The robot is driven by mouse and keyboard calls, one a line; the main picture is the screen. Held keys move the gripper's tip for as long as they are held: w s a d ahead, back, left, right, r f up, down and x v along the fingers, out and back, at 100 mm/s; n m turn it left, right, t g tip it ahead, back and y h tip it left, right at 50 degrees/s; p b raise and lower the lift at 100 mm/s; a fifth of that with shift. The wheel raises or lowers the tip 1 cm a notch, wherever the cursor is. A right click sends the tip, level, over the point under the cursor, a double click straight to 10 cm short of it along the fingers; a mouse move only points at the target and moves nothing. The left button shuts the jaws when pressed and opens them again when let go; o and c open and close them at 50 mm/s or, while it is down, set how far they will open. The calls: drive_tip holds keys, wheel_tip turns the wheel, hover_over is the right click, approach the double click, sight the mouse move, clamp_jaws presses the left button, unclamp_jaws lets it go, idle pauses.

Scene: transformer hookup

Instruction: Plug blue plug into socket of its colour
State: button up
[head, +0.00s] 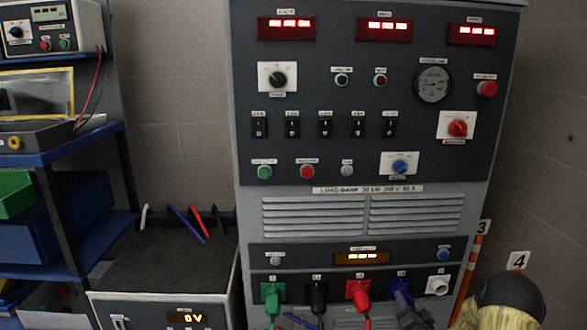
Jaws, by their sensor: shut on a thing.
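The blue plug (403,294) shows at the lower right of the load bank's front panel, in front of the fourth position of the bottom socket row. My gripper (408,310) is small and dark at the bottom edge of the view and is shut on the blue plug. A bit of blue (398,282) shows right behind the plug, at the panel. The plug and gripper cover most of that socket, so I cannot tell whether the plug is inside it or just in front.
Left of the blue plug, green (270,295), black (317,297) and red (360,293) plugs sit at the same row. A white socket (438,284) to the right is empty. A grey box (170,265) with loose leads stands at left, beside blue shelving (60,160).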

drive_tip(key=shift+w+r+m+p, duration=0.1)
drive_tip(key=shift+r+m+p, duration=0.1)
drive_tip(key=shift+m+p, duration=0.35)
drive_tip(key=shift+w+r+m+p, duration=0.15)
drive_tip(key=shift+r+m+p, duration=0.1)
drive_tip(key=shift+m, duration=0.6)
drive_tip(key=shift+w+r+m+p, duration=0.15)
drive_tip(key=shift+m+p, duration=0.25)
drive_tip(key=shift+m, duration=0.3)
drive_tip(key=shift+a, duration=0.1)
drive_tip(key=shift+f, duration=0.1)
drive_tip(key=o, duration=1.3)
drive_tip(key=shift+c, duration=0.2)
drive_tip(key=shift+s, duration=0.15)
drive_tip(key=shift+s+d+f+p, duration=0.1)
drive_tip(key=shift+s+f+p, duration=0.2)
drive_tip(key=shift+s, duration=1)
drive_tip(key=shift+s+d+f+p, duration=0.1)
drive_tip(key=shift+s+p, duration=0.25)
drive_tip(key=shift+s, duration=0.9)
